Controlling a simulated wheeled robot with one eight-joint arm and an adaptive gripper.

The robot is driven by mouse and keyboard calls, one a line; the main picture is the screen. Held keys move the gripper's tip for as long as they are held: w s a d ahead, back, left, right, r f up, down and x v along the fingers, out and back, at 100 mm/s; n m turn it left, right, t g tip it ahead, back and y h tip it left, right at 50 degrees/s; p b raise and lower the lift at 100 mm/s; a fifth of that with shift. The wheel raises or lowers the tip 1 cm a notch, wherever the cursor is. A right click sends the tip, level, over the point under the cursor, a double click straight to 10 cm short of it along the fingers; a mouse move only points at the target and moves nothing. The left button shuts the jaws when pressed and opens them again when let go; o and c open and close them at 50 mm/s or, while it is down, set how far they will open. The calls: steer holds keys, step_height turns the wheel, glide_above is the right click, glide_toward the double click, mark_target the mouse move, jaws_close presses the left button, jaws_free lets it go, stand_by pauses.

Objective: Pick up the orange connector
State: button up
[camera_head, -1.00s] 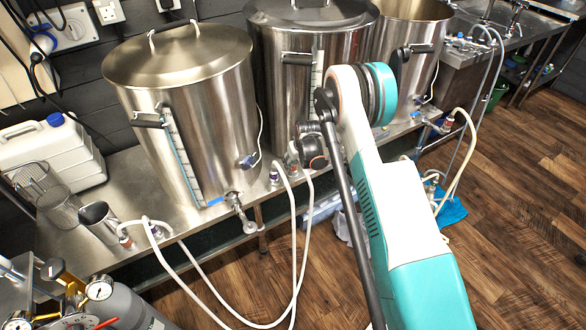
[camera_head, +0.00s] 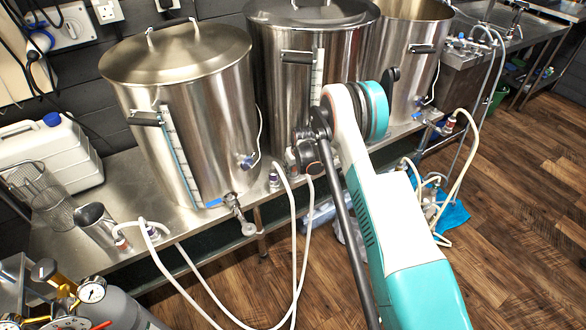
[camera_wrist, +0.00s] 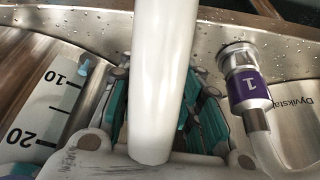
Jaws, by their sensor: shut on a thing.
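My gripper (camera_head: 306,158) is low in front of the middle steel vessel, at the bench's front edge. In the wrist view its teal fingers (camera_wrist: 160,105) are closed on either side of a thick white hose (camera_wrist: 162,60), which runs up between them. An orange band is not clear there; the hose and fingers hide the connector end. A purple connector marked 1 (camera_wrist: 247,85) stands just right of the fingers, apart from them; it also shows in the head view (camera_head: 274,181). A reddish-orange banded connector (camera_head: 121,243) stands at the bench's left end.
The left vessel (camera_head: 180,110), middle vessel (camera_head: 285,90) and right vessel (camera_head: 405,75) stand close together on the steel bench (camera_head: 65,240). A tap (camera_head: 238,214) juts from the left one. White hoses (camera_head: 295,260) hang in front. The wooden floor at right is mostly clear.

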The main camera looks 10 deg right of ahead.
steer(key=shift+r, duration=0.1)
step_height(320, 180, up, 20)
steer(key=p, duration=0.6)
steer(key=shift+p, duration=0.4)
step_height(320, 180, up, 4)
steer(key=shift+r+p, duration=0.2)
steer(key=shift+p, duration=0.75)
stand_by(0.9)
